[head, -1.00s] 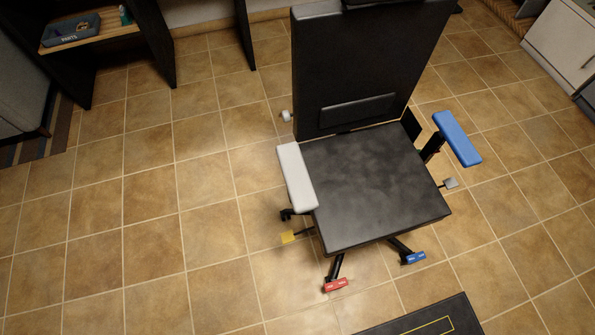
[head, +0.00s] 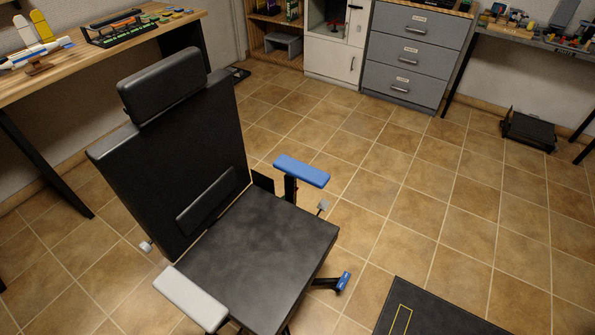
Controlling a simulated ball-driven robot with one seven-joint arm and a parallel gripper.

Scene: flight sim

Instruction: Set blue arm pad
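The blue arm pad (head: 302,171) sits on top of a black upright post on the far side of the black chair (head: 255,245). It lies roughly level, with its long side running away from the backrest. The chair's other armrest carries a white pad (head: 190,299) at the lower left. The tall backrest (head: 180,160) has a headrest (head: 158,80) on top. My gripper does not show in the head view.
Grey drawers (head: 417,50) stand at the back. A black mat (head: 425,315) with a yellow outline lies at the lower right.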

